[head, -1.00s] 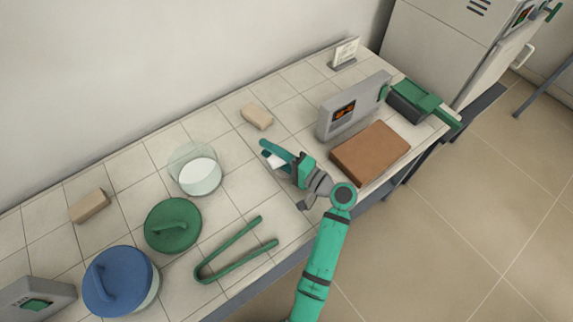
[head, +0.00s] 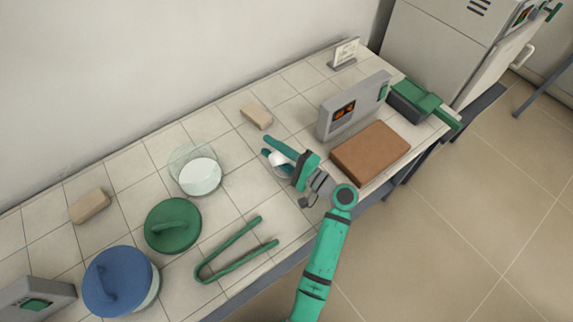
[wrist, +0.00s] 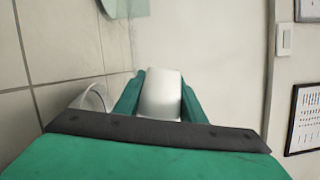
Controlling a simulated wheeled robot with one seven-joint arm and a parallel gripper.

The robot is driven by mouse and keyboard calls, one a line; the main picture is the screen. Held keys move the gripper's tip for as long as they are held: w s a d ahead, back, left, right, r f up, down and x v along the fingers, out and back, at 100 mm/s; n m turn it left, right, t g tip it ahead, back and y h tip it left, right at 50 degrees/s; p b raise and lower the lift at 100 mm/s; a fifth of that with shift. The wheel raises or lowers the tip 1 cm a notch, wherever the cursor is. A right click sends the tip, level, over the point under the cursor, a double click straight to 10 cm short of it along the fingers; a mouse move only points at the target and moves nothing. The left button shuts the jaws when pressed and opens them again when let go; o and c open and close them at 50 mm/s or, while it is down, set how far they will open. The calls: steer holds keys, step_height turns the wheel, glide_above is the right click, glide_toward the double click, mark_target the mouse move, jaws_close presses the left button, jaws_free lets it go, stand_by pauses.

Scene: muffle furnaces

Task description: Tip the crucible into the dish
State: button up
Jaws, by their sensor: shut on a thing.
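My gripper (head: 270,148) is shut on the white crucible (wrist: 160,95), which sits between the two teal fingers in the wrist view. In the head view the crucible (head: 277,159) is partly hidden by the fingers and appears held above the tiled bench. The glass dish (head: 200,172) has clear walls and a white bottom. It stands on the bench to the left of my gripper, apart from the crucible. I cannot tell what is inside the crucible.
A green lid (head: 173,225), a blue-lidded container (head: 118,282) and green tongs (head: 236,250) lie at the left and front. A beige block (head: 257,115) lies behind my gripper. A brown brick (head: 370,152) and grey controller (head: 352,105) stand to the right. Bare tiles separate dish and gripper.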

steer(key=shift+m, duration=0.4)
steer(key=shift+w, duration=0.15)
steer(key=shift+w+a, duration=0.3)
steer(key=shift+w, duration=0.05)
steer(key=shift+s+d, duration=0.75)
steer(key=shift+s, duration=0.25)
